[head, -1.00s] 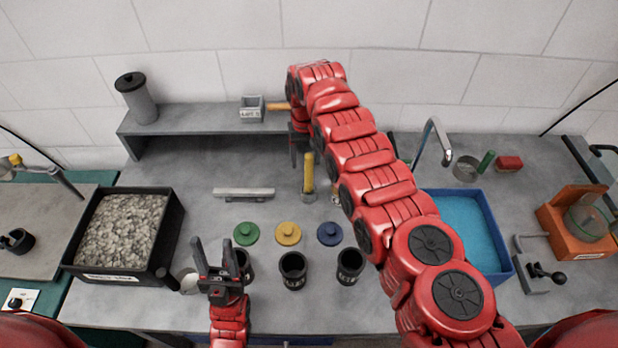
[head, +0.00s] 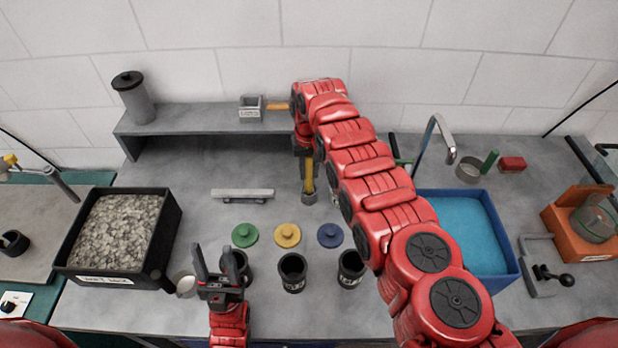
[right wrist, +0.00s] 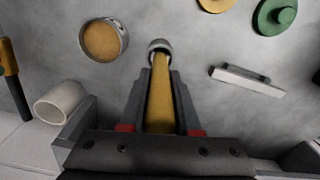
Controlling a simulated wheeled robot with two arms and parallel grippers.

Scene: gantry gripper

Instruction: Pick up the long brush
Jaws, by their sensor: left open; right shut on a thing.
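The long brush (head: 309,183) has a yellow handle and stands on the bench below the shelf, with a grey round piece at its lower end. I cannot tell whether that piece is part of the brush or a holder. My right gripper (head: 306,168) is at the upper handle, partly hidden by my own arm. In the right wrist view the yellow handle (right wrist: 161,100) lies between the fingers of my right gripper (right wrist: 160,85), which are shut on it. My left gripper (head: 217,262) is open and empty at the front, near the left black cup.
Black cups (head: 292,272) stand in front of green, yellow and blue lids (head: 287,235). A grey bar (head: 242,194) lies left of the brush. A gravel tray (head: 174,215) is at left, a blue basin (head: 508,262) at right. The shelf (head: 190,120) runs behind.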

